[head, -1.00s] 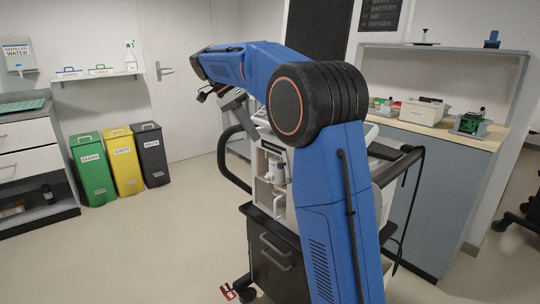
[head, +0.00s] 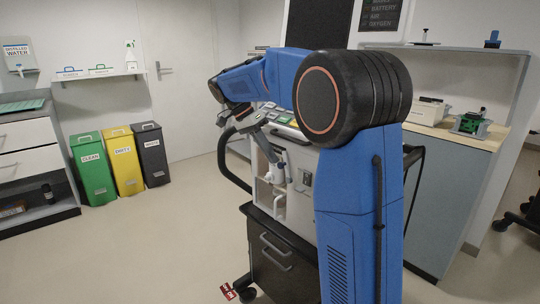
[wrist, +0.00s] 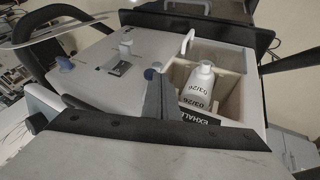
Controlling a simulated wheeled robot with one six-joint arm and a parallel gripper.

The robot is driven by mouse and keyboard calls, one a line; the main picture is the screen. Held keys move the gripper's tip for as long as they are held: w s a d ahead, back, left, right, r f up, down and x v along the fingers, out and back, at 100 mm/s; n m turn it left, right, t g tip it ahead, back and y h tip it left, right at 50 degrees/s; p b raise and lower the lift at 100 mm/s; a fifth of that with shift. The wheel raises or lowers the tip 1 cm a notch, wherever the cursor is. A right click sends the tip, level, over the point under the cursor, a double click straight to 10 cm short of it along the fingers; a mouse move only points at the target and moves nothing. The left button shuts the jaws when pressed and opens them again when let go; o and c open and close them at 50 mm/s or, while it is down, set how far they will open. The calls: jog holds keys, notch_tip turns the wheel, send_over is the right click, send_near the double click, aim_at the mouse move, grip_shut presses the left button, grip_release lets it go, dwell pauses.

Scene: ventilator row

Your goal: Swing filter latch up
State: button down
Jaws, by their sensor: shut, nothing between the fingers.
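A white filter (wrist: 198,85) marked 03/26 sits in an open pale compartment of the ventilator; it also shows in the head view (head: 275,173). A white bent lever, apparently the latch, is at the compartment's far edge in the wrist view (wrist: 187,42) and below the filter in the head view (head: 279,205). It stands apart from my gripper. My gripper (wrist: 158,75) is shut and empty, beside the filter at the compartment's edge; in the head view it is at the ventilator front (head: 274,153). Whether it touches anything there, I cannot tell.
A black handle rail (head: 228,165) curves at the ventilator's left. Bins (head: 95,167) stand further left. Open floor lies between.

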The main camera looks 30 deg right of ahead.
aim_at(281, 163)
jog(key=s, duration=0.1)
jog(key=s+t, duration=0.1)
jog(key=r+t, duration=0.1)
jog(key=shift+s+d+y, duration=0.3)
jog(key=shift+s, duration=0.1)
jog(key=shift+w, duration=0.15)
dwell(0.5)
